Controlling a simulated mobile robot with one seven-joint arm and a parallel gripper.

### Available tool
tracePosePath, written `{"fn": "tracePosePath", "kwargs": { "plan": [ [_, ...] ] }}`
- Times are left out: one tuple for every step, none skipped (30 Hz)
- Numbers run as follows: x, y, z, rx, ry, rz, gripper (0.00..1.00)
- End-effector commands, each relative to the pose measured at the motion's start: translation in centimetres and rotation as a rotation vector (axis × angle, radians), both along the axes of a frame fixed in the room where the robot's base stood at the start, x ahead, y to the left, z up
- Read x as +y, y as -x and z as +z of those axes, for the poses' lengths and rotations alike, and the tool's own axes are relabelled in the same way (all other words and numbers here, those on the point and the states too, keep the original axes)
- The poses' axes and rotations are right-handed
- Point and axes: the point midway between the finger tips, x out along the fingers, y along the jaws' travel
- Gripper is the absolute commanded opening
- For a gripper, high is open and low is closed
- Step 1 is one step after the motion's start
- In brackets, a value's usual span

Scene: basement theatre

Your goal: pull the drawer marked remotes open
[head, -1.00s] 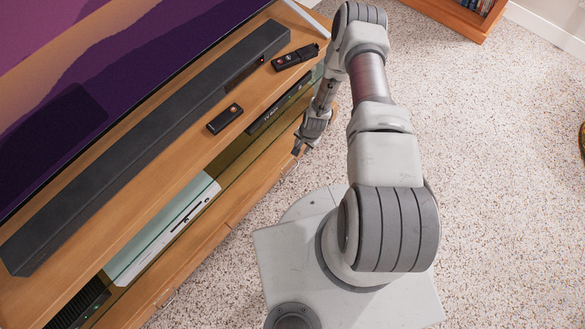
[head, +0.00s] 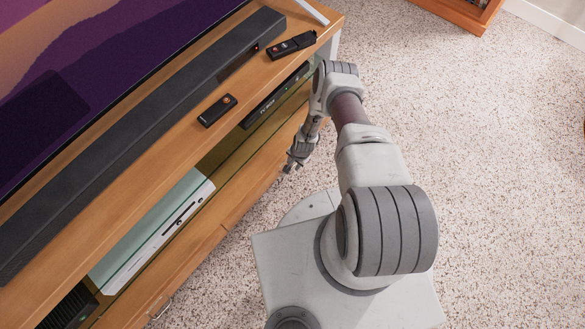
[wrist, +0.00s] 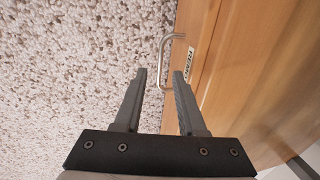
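The drawer front (wrist: 212,50) is pale wood and fills the right of the wrist view. It carries a bar handle (wrist: 164,60) of grey metal and a small white label (wrist: 190,64) with dark sideways lettering, hard to read. The drawer looks closed. My gripper (wrist: 160,72) is open, and the handle's bar appears between and just beyond its fingertips; I cannot tell whether they touch. In the head view my gripper (head: 290,166) hangs beside the TV cabinet's lower wooden front (head: 232,203); the handle is hidden there.
The cabinet top (head: 262,72) holds a soundbar (head: 130,125) and remotes (head: 217,110) (head: 291,45). A white console (head: 165,230) and a black box (head: 268,103) sit on the shelf below. Speckled carpet (head: 480,170) is clear to the right. Another wooden unit (head: 458,10) stands at the far end.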

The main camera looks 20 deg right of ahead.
Motion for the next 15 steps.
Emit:
{"fn": "tracePosePath", "kwargs": {
  "plan": [
    [0.1, -0.1, -1.3, 0.000, 0.000, 0.001, 0.40],
    [0.2, -0.2, -1.7, 0.000, 0.000, 0.001, 0.40],
    [0.2, -0.3, -2.1, 0.000, 0.000, 0.001, 0.40],
    [0.3, -0.3, -2.4, 0.000, 0.000, 0.002, 0.40],
    [0.3, -0.3, -2.6, 0.000, 0.000, 0.002, 0.40],
    [0.4, -0.4, -2.8, 0.000, 0.000, 0.002, 0.40],
    [0.4, -0.4, -2.9, 0.000, 0.000, 0.002, 0.40],
    [0.4, -0.5, -3.0, 0.000, 0.000, 0.002, 0.40],
    [0.4, -0.5, -3.1, 0.000, 0.000, 0.002, 0.40],
    [0.4, -0.5, -3.2, 0.000, 0.000, 0.001, 0.40],
    [0.4, -0.5, -3.2, 0.000, 0.000, 0.001, 0.40],
    [0.4, -0.5, -3.2, 0.000, 0.000, 0.001, 0.40],
    [0.4, -0.5, -3.2, 0.000, 0.000, 0.001, 0.40],
    [0.4, -0.5, -3.2, 0.000, 0.000, 0.001, 0.40],
    [0.4, -0.5, -3.1, 0.000, 0.000, 0.001, 0.40]
  ]
}}
